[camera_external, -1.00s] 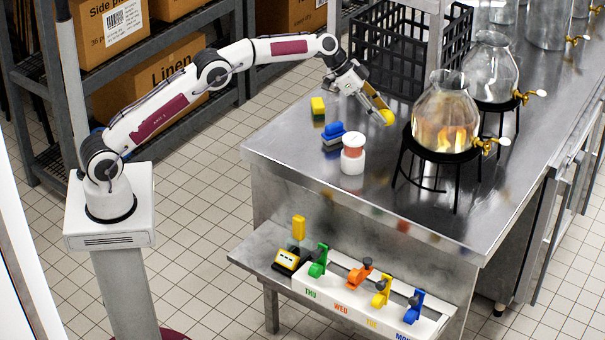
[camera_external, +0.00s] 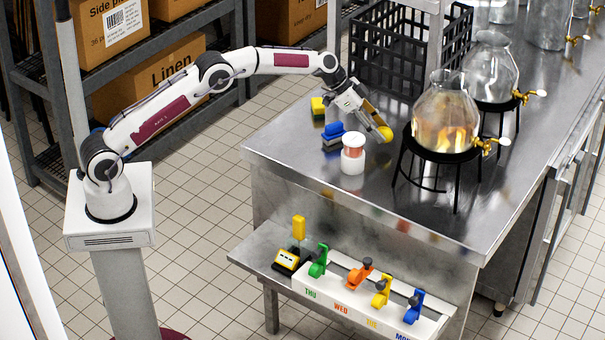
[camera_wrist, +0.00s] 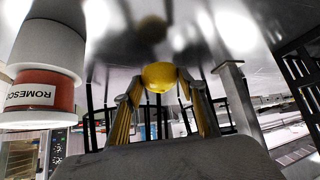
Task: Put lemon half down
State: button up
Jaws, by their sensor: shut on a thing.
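The lemon half (camera_external: 386,133) is a small yellow piece at the tip of my gripper (camera_external: 380,131). My gripper is shut on it, low over the steel table (camera_external: 300,150), left of the nearer glass dispenser. In the wrist view the lemon half (camera_wrist: 160,76) sits between the two fingertips of my gripper (camera_wrist: 158,80), and a yellow reflection of it shows on the shiny steel. I cannot tell whether the lemon half touches the table.
A white-and-red jar (camera_external: 353,155), labelled in the wrist view (camera_wrist: 38,92), stands close to the left. The glass dispenser (camera_external: 445,120) on its black stand is close on the right. Blue (camera_external: 334,131) and yellow (camera_external: 318,104) blocks lie further left. A black crate (camera_external: 400,50) stands behind.

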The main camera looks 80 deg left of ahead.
jog(key=shift+f, duration=1.8)
jog(key=shift+f, duration=0.15)
jog(key=o, duration=1.2)
jog(key=shift+s+a+r, duration=0.15)
jog(key=shift+s+r, duration=0.2)
jog(key=shift+r, duration=0.25)
jog(key=v, duration=1.1)
jog(key=shift+f, duration=0.1)
